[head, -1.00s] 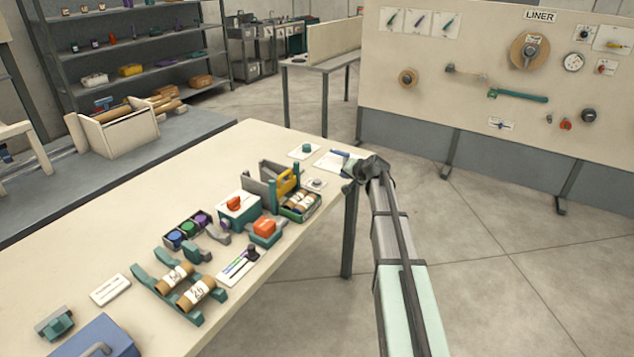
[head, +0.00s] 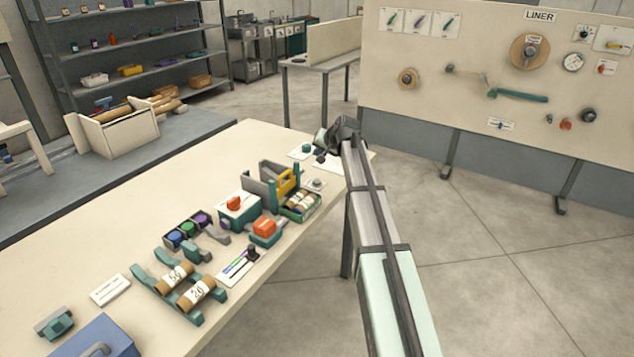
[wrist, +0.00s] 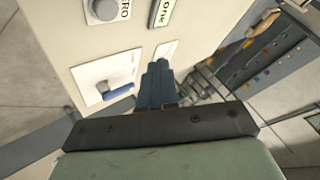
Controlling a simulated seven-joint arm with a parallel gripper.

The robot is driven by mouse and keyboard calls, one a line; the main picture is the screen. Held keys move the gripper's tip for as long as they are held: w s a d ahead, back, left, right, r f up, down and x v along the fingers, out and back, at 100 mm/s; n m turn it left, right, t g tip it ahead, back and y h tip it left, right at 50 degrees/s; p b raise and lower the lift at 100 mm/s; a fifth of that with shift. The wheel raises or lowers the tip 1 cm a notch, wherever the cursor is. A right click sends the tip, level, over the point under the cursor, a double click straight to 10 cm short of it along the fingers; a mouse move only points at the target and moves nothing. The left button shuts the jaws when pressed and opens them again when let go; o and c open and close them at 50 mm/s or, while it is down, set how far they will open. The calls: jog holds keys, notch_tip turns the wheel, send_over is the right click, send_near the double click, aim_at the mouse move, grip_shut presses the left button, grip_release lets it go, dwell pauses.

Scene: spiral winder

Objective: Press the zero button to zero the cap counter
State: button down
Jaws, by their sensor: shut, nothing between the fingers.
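The zero button is a round grey button (wrist: 103,10) on a white plate at the top of the wrist view, with the letters "RO" showing beside it. In the head view, a grey button on a white plate (head: 317,184) sits near the table's right edge and seems to be the same one. My gripper (wrist: 158,64) is shut and empty, its blue-teal fingers together. In the wrist view its tips are below and right of the button, apart from it. In the head view my gripper (head: 321,140) is over the table's far right corner, beyond the button.
A white plate with a blue lever (wrist: 118,92) lies left of my fingers. A green-knobbed plate (head: 304,150) is near my gripper. The yellow-handled grey holder (head: 284,183) stands left of the button. Open floor lies right of the table (head: 130,225).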

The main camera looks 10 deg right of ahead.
aim_at(319, 182)
jog(key=shift+f, duration=4.35)
jog(key=shift+f, duration=0.1)
jog(key=shift+f, duration=0.35)
jog(key=shift+f, duration=0.45)
jog(key=shift+r, duration=0.9)
jog(key=shift+r, duration=2.5)
